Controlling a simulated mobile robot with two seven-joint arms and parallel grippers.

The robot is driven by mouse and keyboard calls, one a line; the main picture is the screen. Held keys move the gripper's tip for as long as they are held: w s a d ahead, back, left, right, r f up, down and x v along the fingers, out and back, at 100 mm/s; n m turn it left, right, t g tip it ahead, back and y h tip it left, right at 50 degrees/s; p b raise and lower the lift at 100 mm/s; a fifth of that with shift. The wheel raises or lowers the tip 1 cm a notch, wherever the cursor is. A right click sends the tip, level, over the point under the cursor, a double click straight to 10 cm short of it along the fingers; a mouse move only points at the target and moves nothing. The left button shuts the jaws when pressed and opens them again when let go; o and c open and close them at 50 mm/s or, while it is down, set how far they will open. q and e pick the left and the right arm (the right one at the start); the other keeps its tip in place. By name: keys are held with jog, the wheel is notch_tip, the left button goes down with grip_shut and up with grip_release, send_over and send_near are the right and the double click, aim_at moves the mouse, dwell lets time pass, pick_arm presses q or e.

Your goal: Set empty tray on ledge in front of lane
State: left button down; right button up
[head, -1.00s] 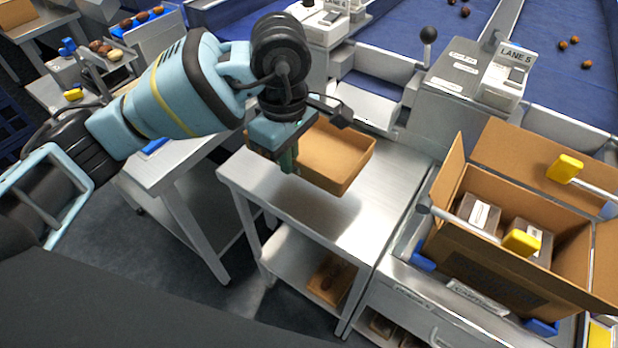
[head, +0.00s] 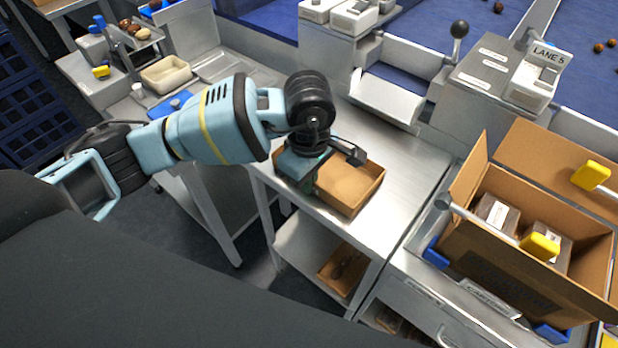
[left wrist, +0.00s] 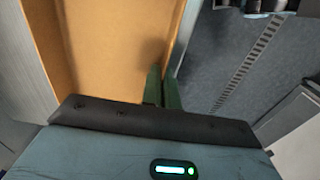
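The empty tray (head: 346,184), a shallow brown cardboard one, is at the steel side table (head: 408,160) in front of the lane in the head view. I cannot tell whether its bottom touches the tabletop. My left gripper (head: 308,190) is at the tray's near left side. In the left wrist view the green fingers (left wrist: 163,90) stand close together on either side of the tray wall (left wrist: 181,45), shut on it. The tray's inside (left wrist: 110,45) looks bare there. My right gripper is in neither view.
An open carton (head: 515,275) with dark packs stands on the right, near yellow-tipped rods (head: 540,245). A white chute (head: 385,97) and the LANE 5 unit (head: 505,75) stand behind the table. Another brown tray (head: 343,270) lies on the lower shelf.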

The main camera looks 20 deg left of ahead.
pick_arm(q)
jog(key=c, duration=2.1)
grip_release()
jog(key=shift+f, duration=0.2)
jog(key=o, duration=0.4)
notch_tip(320, 180, up, 12)
jog(key=shift+r, duration=0.25)
